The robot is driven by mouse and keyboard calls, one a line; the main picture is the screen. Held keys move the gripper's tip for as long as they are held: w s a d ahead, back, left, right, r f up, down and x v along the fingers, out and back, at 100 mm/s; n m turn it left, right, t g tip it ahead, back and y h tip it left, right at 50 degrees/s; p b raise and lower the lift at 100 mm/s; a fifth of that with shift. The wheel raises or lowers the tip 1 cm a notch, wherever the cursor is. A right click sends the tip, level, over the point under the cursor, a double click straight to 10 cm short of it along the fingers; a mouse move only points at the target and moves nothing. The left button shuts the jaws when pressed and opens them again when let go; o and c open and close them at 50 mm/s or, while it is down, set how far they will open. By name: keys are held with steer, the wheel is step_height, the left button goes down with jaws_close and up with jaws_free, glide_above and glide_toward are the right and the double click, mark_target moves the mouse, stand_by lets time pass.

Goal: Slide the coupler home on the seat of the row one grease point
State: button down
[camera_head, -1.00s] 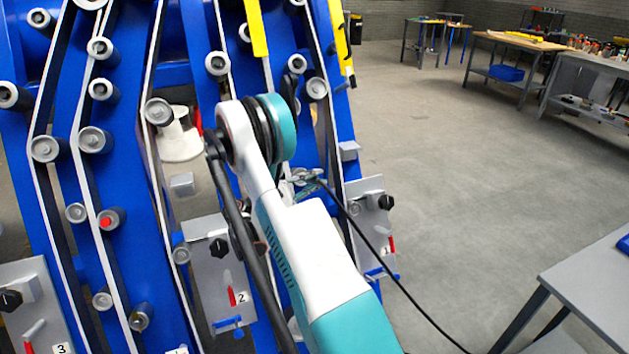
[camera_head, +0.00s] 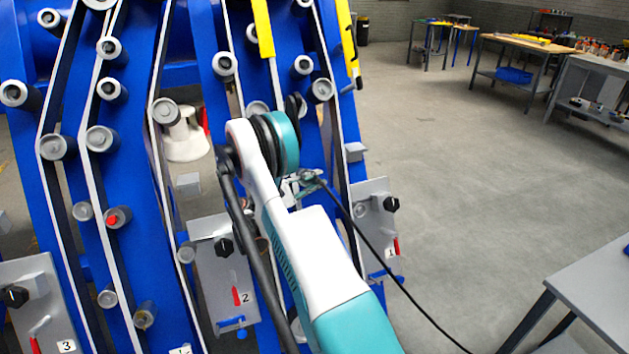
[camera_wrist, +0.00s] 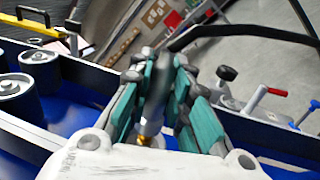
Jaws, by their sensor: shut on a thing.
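My gripper (camera_wrist: 160,95) is shut on a dark coupler (camera_wrist: 155,90) between its teal fingers in the wrist view. A brass-coloured tip (camera_wrist: 144,140) shows below the coupler, near the pale wrist housing. In the head view my gripper (camera_head: 309,184) is small and partly hidden by my arm, in front of the blue chassis beside the row one plate (camera_head: 375,230). A black hose (camera_head: 375,265) runs from it down to the right. I cannot make out the row one grease point or its seat, nor whether the coupler touches it.
Blue row units with belts and grey rollers (camera_head: 102,139) stand close on the left. Plate one carries a black knob (camera_head: 391,204) and a red lever (camera_head: 397,247). Plate two (camera_head: 225,270) is left of my arm. A grey table (camera_head: 600,275) stands at the right; the floor between is clear.

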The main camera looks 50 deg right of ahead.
steer(key=shift+w, duration=0.15)
stand_by(0.5)
steer(key=shift+w+d+f, duration=0.45)
steer(key=shift+w+f, duration=0.05)
steer(key=shift+w, duration=0.15)
steer(key=shift+s+a+r, duration=0.1)
steer(key=shift+s+a+r, duration=0.4)
steer(key=shift+s+r, duration=0.1)
steer(key=shift+s, duration=0.25)
steer(key=shift+s+a+r, duration=0.4)
steer(key=shift+s+r, duration=0.05)
steer(key=shift+s, duration=0.3)
steer(key=shift+w, duration=0.1)
steer(key=shift+w+d+f, duration=0.4)
steer(key=shift+w+f, duration=0.1)
steer(key=shift+w, duration=0.1)
steer(key=shift+w+d+f, duration=0.25)
steer(key=shift+w+f, duration=0.05)
steer(key=shift+w, duration=0.15)
steer(key=shift+w+d+f, duration=0.2)
steer(key=shift+w+f, duration=0.05)
steer(key=shift+w, duration=0.2)
stand_by(0.8)
